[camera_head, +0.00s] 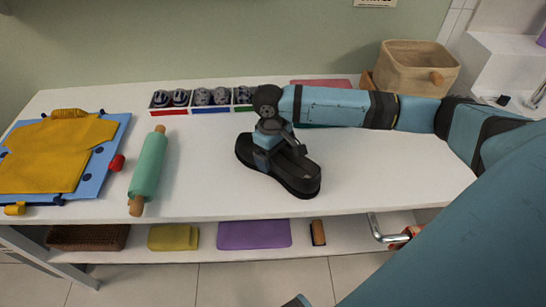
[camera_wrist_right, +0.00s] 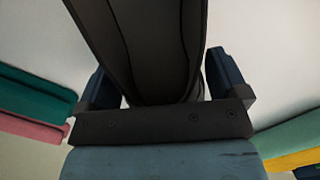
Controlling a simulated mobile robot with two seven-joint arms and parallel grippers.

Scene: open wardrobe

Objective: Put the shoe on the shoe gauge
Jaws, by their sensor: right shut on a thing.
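A black shoe (camera_head: 300,178) with a thick sole is on the white tabletop near the middle in the head view, its long side slanting down to the right. My right gripper (camera_head: 279,146) comes down over it from above and is shut on it. In the right wrist view the dark shoe (camera_wrist_right: 150,50) runs up between the two fingers of my right gripper (camera_wrist_right: 165,80). The gripper and wrist hide part of the shoe. I cannot make out a shoe gauge apart from the shoe. My left gripper is not in view.
A green roller (camera_head: 148,170) and a yellow shirt on a blue board (camera_head: 110,155) lie to the left. Small trays of rolled socks (camera_head: 200,98) line the back. A woven basket (camera_head: 418,68) stands back right. The tabletop (camera_head: 400,170) right of the shoe is clear.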

